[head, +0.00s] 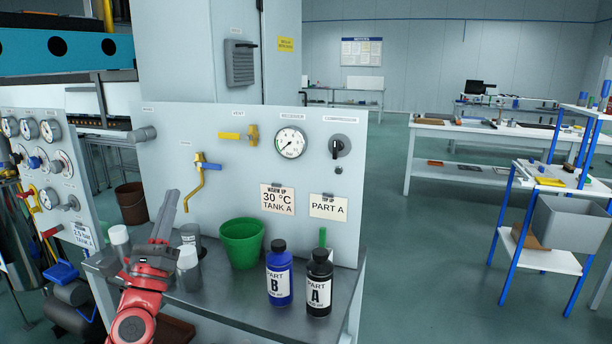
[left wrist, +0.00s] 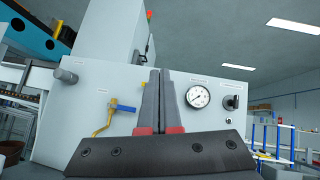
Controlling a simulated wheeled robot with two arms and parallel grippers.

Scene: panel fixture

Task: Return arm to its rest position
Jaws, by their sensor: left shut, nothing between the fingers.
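My left gripper (head: 167,215) reaches up in front of the panel (head: 225,150) in the head view, on a red arm from below. Its two fingers are together with nothing between them, and they also show shut in the left wrist view (left wrist: 158,100). The gripper is to the left of the blue-handled brass tap (head: 203,172) and above the left part of the metal bench. In the left wrist view the tap (left wrist: 112,112) stands left of the fingers and the gauge (left wrist: 198,96) right of them. My right gripper does not show.
A green bucket (head: 242,242), a blue bottle B (head: 279,275) and a black bottle A (head: 319,284) stand on the metal bench (head: 240,305). White-capped containers (head: 188,268) are close to my arm. A second gauge panel (head: 45,150) is at left.

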